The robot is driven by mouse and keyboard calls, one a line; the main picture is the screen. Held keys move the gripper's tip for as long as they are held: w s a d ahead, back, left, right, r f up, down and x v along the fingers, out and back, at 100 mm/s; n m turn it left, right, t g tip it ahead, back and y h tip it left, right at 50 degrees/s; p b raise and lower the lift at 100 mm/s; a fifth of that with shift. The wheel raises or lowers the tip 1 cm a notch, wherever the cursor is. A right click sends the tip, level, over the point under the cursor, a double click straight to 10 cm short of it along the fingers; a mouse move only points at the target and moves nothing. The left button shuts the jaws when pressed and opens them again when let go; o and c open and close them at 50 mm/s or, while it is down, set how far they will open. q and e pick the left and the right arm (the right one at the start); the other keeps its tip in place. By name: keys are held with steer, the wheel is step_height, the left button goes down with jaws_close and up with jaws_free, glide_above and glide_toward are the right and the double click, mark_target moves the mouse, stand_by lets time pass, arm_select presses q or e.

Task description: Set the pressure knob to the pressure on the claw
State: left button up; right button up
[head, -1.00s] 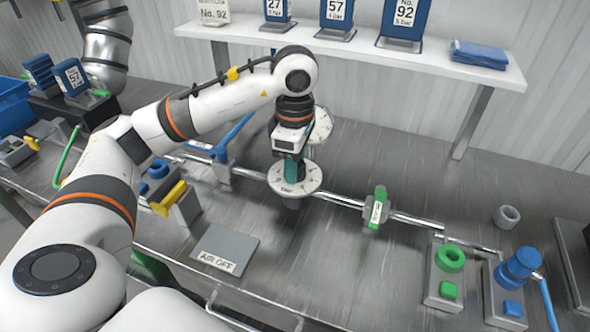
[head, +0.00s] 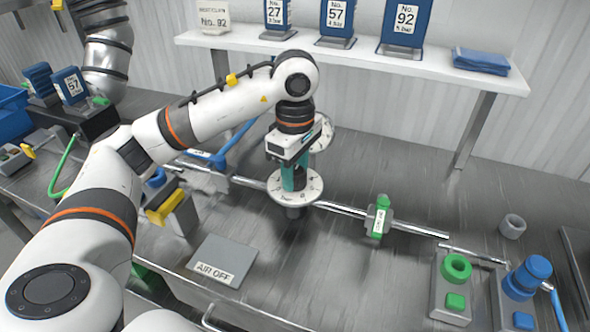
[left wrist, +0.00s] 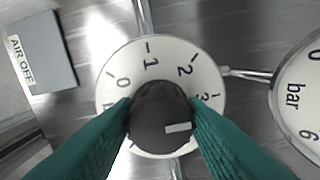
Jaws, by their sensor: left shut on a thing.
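The pressure knob (left wrist: 155,120) is dark and round, on a white dial (left wrist: 148,60) numbered 0, 1, 2, 3 in the left wrist view; further numbers are hidden by the fingers. Its pale mark (left wrist: 178,128) lies at the right, below the 3; the exact reading is unclear. My left gripper (head: 294,180) points down over the dial (head: 280,190), its teal fingers shut on the knob. Blue claw holders stand on the shelf: No. 27 (head: 277,15), No. 57 (head: 337,18) and No. 92 (head: 404,22). Their small bar figures are hard to read. My right gripper is not visible.
A card (head: 213,17) reads No. 92. A second bar dial (left wrist: 305,95) sits beside the first. A grey AIR OFF plate (head: 222,262), a green valve handle (head: 379,216) and green and blue fittings stand around. Another No. 57 holder (head: 73,84) stands at left.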

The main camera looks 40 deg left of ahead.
mark_target(295, 170)
arm_select(q)
steer(key=o, duration=1)
steer(key=shift+c, duration=0.2)
step_height(295, 170, up, 12)
steer(key=p, duration=0.3)
steer(key=shift+r, duration=0.1)
